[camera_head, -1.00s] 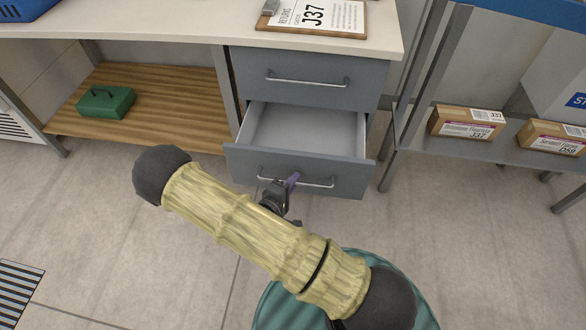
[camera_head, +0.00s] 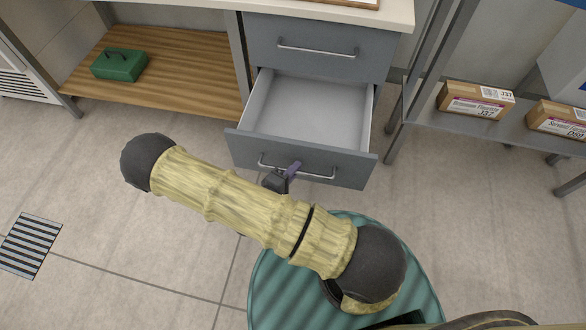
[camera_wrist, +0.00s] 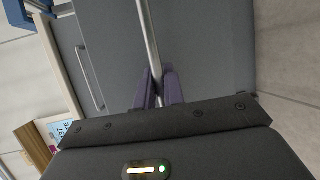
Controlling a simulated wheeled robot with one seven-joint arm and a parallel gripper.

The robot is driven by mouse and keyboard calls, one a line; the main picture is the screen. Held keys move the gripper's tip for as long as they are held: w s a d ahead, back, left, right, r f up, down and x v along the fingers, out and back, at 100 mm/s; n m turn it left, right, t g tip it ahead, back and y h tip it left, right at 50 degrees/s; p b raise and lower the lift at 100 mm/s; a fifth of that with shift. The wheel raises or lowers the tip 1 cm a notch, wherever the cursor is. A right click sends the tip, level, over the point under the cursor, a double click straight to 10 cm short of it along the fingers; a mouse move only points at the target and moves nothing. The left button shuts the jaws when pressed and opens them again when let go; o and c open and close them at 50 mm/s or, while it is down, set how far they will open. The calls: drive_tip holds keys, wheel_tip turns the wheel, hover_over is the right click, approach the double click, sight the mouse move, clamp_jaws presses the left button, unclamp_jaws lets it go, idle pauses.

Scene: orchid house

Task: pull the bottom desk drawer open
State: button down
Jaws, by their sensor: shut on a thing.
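The bottom desk drawer (camera_head: 340,173) is grey, pulled well out, and its pale inside looks empty. Its silver bar handle (camera_head: 321,177) runs across the front. My gripper (camera_head: 293,170) is at the handle, left of its middle, partly hidden by my arm. In the wrist view the purple fingers of my gripper (camera_wrist: 160,90) are shut around the bar handle (camera_wrist: 148,38), one on each side. The upper drawer (camera_head: 318,50) is shut, with its own silver handle.
A green toolbox (camera_head: 119,66) sits on the wooden shelf (camera_head: 175,80) at left. Boxed parcels (camera_head: 474,100) stand on a grey rack shelf (camera_head: 440,115) at right. A floor grate (camera_head: 30,246) lies at lower left. The tiled floor before the drawer is clear apart from my arm and base.

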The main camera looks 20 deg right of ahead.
drive_tip(key=c, duration=1.5)
unclamp_jaws()
drive_tip(key=p+v, duration=0.4)
drive_tip(key=v, duration=1.3)
drive_tip(key=shift+a, duration=0.2)
